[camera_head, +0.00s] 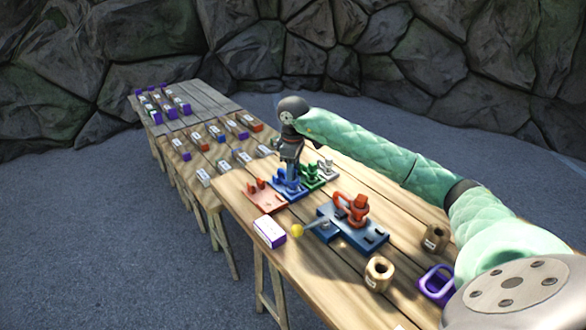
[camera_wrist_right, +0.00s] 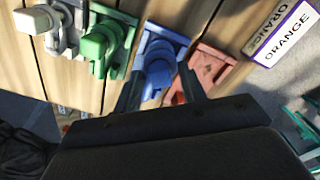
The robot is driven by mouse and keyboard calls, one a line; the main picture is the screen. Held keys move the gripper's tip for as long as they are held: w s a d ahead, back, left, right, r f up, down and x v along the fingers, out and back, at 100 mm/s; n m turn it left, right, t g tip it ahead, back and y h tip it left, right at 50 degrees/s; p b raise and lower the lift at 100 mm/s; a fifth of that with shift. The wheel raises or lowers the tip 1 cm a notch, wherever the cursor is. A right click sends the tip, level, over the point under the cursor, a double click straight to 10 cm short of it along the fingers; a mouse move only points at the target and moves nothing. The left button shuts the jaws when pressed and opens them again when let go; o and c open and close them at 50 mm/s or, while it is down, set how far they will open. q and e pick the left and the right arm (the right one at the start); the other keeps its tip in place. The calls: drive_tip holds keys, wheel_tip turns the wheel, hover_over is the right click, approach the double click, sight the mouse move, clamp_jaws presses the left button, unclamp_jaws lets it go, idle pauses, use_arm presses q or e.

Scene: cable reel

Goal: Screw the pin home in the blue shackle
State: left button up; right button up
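The blue shackle (camera_head: 288,186) stands on a blue base in a row of coloured stands on the table. In the right wrist view its blue upper part (camera_wrist_right: 158,72) lies between the fingers of my right gripper (camera_wrist_right: 160,84). The fingers are spread, one on each side; I cannot tell whether either touches it. In the head view my right gripper (camera_head: 290,165) points down over the blue shackle. The pin's thread and seating are hidden or too small to make out. My left gripper is not in view.
A green shackle (camera_head: 311,176) and a whitish one (camera_head: 327,168) stand close beside the blue one. A red stand (camera_head: 264,194) is on the other side. An orange shackle (camera_head: 352,208) on a blue base, a box labelled ORANGE (camera_head: 269,231) and a purple ring (camera_head: 437,284) are nearer.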

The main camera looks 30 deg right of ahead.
drive_tip(key=shift+r, duration=0.1)
drive_tip(key=shift+r+p, duration=1.6)
drive_tip(key=shift+r, duration=0.6)
drive_tip(key=n, duration=0.4)
drive_tip(key=shift+n, duration=0.4)
drive_tip(key=n, duration=0.4)
drive_tip(key=shift+n, duration=0.3)
drive_tip(key=n, duration=0.8)
drive_tip(key=shift+n, duration=0.3)
